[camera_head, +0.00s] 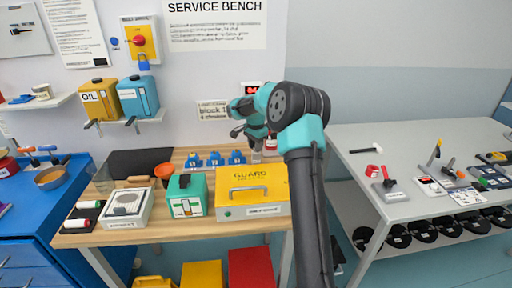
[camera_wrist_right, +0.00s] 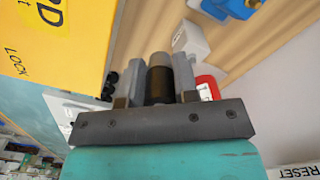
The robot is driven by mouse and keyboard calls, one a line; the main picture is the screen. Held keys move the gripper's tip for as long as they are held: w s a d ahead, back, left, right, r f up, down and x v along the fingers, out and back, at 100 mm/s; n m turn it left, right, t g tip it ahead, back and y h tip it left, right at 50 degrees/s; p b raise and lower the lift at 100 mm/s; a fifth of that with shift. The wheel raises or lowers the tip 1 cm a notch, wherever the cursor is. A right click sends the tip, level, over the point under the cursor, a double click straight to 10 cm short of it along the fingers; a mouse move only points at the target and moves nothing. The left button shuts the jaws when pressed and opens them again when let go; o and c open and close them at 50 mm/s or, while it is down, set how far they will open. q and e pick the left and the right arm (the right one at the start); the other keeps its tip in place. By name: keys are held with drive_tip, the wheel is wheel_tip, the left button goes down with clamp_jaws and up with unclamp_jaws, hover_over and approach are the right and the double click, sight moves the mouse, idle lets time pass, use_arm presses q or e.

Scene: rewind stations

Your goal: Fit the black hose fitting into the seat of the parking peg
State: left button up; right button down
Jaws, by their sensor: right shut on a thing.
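The black hose fitting (camera_wrist_right: 160,84) is between the fingers of my right gripper (camera_wrist_right: 160,85) in the right wrist view, and the gripper is shut on it. A grey cylindrical part shows just beyond the black part; I cannot tell whether it belongs to the fitting or to the peg. In the head view my right gripper (camera_head: 257,146) is at the back right of the wooden bench, behind the yellow guard box (camera_head: 252,188). The parking peg and its seat cannot be made out clearly. My left gripper is in neither view.
In the right wrist view the yellow guard box (camera_wrist_right: 55,45) is close on the left. A pale block (camera_wrist_right: 190,40) and a red part (camera_wrist_right: 207,86) are close to the fingers. Several blue pieces (camera_head: 214,159) stand on the bench left of the gripper in the head view.

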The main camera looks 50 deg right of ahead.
drive_tip(key=shift+w+d+f, duration=0.15)
drive_tip(key=shift+w+d, duration=0.8)
drive_tip(key=shift+d, duration=0.1)
drive_tip(key=shift+w+d+f, duration=0.1)
drive_tip(key=shift+w+d, duration=0.8)
drive_tip(key=shift+d, duration=0.1)
drive_tip(key=shift+f, duration=1.75)
drive_tip(key=shift+f, duration=0.15)
drive_tip(key=c, duration=0.9)
unclamp_jaws()
wheel_tip(320, 180, up, 12)
drive_tip(key=shift+r, duration=0.15)
